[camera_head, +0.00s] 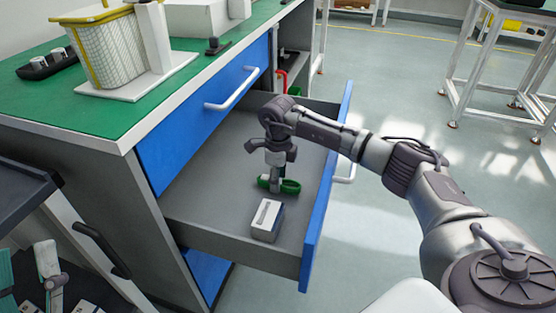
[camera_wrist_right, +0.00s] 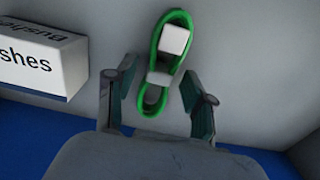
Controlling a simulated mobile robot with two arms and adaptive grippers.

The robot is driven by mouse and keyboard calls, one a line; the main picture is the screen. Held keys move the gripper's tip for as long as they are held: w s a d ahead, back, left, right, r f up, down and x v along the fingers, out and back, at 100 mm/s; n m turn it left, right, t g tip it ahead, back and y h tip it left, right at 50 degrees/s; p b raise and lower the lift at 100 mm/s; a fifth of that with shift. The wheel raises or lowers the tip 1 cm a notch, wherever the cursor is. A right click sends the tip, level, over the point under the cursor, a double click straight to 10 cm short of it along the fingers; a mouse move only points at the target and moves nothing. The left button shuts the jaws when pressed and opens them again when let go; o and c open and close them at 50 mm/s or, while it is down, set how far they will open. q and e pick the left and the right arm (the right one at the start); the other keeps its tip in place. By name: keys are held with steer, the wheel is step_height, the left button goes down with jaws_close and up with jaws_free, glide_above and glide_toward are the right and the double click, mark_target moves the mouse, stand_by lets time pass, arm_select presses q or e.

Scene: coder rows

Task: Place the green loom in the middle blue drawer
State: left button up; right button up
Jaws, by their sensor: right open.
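The middle blue drawer (camera_head: 325,200) is pulled out of the workbench, and its grey floor shows. The green loom (camera_head: 291,186) lies on that floor. In the right wrist view it is a looped green cable (camera_wrist_right: 155,45) with a white block and a pale band on it. My right gripper (camera_head: 275,186) points down into the drawer at the loom. In the wrist view its open fingers (camera_wrist_right: 158,100) stand on either side of the loom's near end, with a gap to it on each side. My left gripper does not show.
A white box (camera_head: 267,220) lettered "Bushes" lies in the drawer beside the loom; it also shows in the wrist view (camera_wrist_right: 45,60). The upper blue drawer (camera_head: 200,130) is shut above. A wire basket (camera_head: 108,50) stands on the green worktop. Open floor lies to the right.

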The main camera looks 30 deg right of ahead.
step_height(320, 180, up, 6)
steer(key=shift+f+p, duration=0.2)
steer(key=shift+p, duration=0.55)
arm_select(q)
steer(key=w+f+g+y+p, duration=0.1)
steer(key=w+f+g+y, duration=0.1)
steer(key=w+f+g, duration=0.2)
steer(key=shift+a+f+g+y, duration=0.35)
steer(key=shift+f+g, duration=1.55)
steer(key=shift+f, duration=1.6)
arm_select(e)
steer(key=shift+r, duration=2.75)
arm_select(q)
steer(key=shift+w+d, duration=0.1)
